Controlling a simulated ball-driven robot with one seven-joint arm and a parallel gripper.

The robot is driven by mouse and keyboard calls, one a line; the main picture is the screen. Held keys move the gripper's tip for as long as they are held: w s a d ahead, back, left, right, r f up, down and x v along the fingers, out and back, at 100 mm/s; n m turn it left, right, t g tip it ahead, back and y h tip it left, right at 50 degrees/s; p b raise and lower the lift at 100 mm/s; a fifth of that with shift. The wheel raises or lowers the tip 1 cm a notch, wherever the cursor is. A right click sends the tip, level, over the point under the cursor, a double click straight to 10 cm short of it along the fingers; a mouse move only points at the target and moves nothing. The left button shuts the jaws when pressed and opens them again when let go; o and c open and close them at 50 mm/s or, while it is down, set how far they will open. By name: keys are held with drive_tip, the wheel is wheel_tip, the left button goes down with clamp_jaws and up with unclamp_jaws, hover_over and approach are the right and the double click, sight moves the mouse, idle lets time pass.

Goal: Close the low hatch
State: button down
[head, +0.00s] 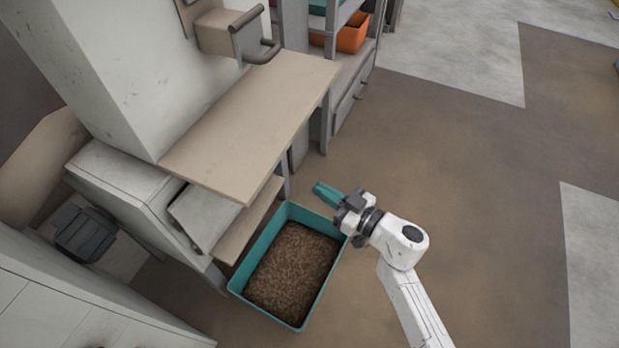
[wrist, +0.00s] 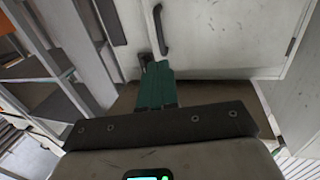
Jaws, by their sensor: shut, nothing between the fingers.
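A pale grey panel (head: 207,216) sits low on the machine, under the wide beige shelf and above a lower beige ledge. It is the likely low hatch; in the head view it looks tilted, and the shelf hides its upper part. In the wrist view a pale panel with a dark bar handle (wrist: 161,30) stands ahead, seemingly the same hatch; I cannot tell how far it is open. My gripper (head: 321,192) is shut and empty, its teal fingers pointing toward the machine. In the wrist view the fingers (wrist: 156,82) overlap the panel's lower left; contact is unclear.
A teal bin (head: 240,271) full of brown pellets stands on the floor below the ledge, beside my gripper. The beige shelf (head: 262,112) juts out above. A rack with an orange bin (head: 352,35) stands at the back. The floor to the right is clear.

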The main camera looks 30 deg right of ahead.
drive_tip(key=b+x, duration=0.6)
drive_tip(key=x, duration=0.6)
drive_tip(key=shift+w, duration=0.35)
drive_tip(key=shift+w+a, duration=0.1)
drive_tip(key=shift+a, duration=0.1)
drive_tip(key=shift+w+a+n+g+y+p, duration=0.2)
drive_tip(key=shift+w+y+p, duration=0.1)
drive_tip(key=shift+w+p, duration=0.25)
drive_tip(key=shift+w+a+n+g+y+p, duration=0.1)
drive_tip(key=shift+w+n+y+p, duration=0.15)
drive_tip(key=shift+w+p, duration=0.2)
drive_tip(key=shift+r, duration=0.1)
